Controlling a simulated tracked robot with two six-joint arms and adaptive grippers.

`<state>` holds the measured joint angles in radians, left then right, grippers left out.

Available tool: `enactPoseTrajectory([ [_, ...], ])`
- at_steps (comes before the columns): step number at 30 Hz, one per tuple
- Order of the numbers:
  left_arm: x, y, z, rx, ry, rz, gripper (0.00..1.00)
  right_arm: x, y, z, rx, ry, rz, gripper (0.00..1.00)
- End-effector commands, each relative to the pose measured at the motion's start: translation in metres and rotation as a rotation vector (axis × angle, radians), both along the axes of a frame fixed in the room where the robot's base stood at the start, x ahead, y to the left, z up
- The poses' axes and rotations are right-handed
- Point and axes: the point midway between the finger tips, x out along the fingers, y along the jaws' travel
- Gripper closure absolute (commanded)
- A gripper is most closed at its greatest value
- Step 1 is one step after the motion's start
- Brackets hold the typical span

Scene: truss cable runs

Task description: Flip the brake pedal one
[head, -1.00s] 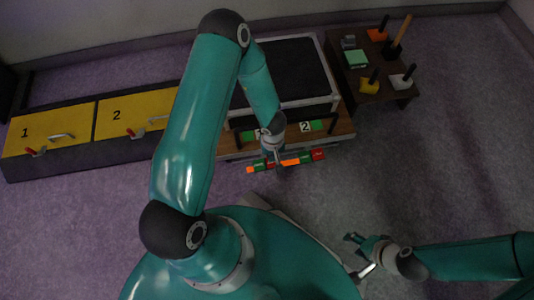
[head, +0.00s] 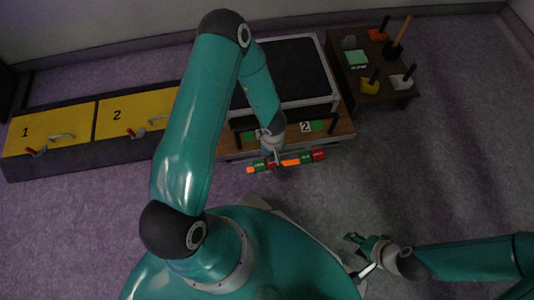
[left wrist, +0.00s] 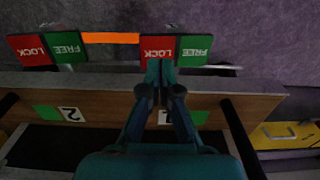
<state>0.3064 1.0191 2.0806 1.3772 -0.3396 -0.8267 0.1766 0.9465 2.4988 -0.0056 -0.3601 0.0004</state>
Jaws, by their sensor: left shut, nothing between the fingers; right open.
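Brake pedal one is a red LOCK pad (left wrist: 159,48) beside a green FREE pad (left wrist: 193,50), on the front of the wooden-edged bench. In the head view its green pad (head: 258,165) shows left of my left gripper (head: 276,162). My left gripper (left wrist: 160,66) is shut and empty, its tips at the seam between the two pads. I cannot tell whether they touch. The label for one is mostly hidden behind the gripper. The second pedal has a red LOCK pad (left wrist: 30,49) and a green FREE pad (left wrist: 66,48). My right gripper (head: 358,255) is open, away from the bench.
An orange bar (left wrist: 110,38) lies between the two pedals. Dark posts (left wrist: 243,135) rise from the wooden ledge (left wrist: 105,93). Yellow panels (head: 53,128) with handles stand at left. A small dark table (head: 378,93) with blocks stands at right. The floor in front is clear.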

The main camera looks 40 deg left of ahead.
Motion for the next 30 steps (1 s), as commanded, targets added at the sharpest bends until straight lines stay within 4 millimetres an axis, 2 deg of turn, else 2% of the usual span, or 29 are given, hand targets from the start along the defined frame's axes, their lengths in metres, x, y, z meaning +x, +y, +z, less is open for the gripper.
enactPoseTrajectory([
  [30,0.0001,-0.0002,-0.0099,0.000,0.000,0.000,1.00,0.0000,0.0000,-0.0062,0.000,0.000,0.000,0.51],
])
